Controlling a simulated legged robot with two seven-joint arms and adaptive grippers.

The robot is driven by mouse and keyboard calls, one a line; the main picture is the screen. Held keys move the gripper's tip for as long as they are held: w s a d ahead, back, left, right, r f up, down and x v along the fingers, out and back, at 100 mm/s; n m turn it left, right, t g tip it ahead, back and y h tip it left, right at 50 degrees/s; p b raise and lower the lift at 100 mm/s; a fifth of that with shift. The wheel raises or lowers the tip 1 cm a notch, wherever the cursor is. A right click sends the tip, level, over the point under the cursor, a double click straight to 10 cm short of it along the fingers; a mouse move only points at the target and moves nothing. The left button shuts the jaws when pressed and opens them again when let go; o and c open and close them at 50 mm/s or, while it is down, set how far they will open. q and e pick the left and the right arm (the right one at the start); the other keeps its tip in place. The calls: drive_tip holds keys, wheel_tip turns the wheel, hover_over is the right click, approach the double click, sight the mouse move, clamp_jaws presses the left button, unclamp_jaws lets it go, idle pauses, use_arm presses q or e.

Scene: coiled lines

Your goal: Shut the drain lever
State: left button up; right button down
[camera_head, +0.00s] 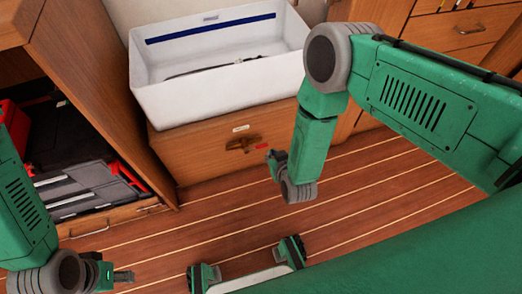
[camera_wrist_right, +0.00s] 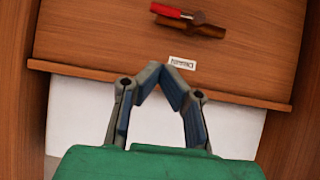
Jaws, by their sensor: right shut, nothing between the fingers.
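The drain lever has a bronze-brown body (camera_head: 237,144) and a red handle (camera_head: 262,147). It sits on the wooden front below a white tub. The handle lies roughly level, pointing right in the head view. The right wrist view shows the scene turned over, with the red handle (camera_wrist_right: 170,11) at the top left of the brown body (camera_wrist_right: 203,28). My right gripper (camera_wrist_right: 161,68) is shut and empty, its tips touching, apart from the lever in the picture. In the head view it (camera_head: 271,157) is just right of and below the handle. My left gripper (camera_head: 122,276) is low at the left; its jaw state is unclear.
The white tub (camera_head: 155,94) holds dark coiled line. A small label (camera_head: 240,128) is above the lever. An open cabinet with dark and red cases (camera_head: 90,190) stands at the left. Drawers (camera_head: 460,38) are at the upper right. The plank floor (camera_head: 225,215) is clear below the lever.

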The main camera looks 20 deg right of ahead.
drive_tip(key=b, duration=0.6)
hover_over(257, 147)
drive_tip(key=s+d, duration=0.2)
wheel_tip(257, 147, down, 6)
drive_tip(key=f, duration=0.1)
drive_tip(key=f+b, duration=0.1)
drive_tip(key=shift+w+f, duration=0.2)
drive_tip(key=shift+f, duration=0.15)
use_arm(q)
wheel_tip(257, 147, down, 8)
drive_tip(key=shift+r, duration=0.2)
use_arm(e)
drive_tip(key=shift+w+f, duration=0.1)
drive_tip(key=shift+f, duration=0.35)
use_arm(q)
drive_tip(key=shift+a, duration=0.15)
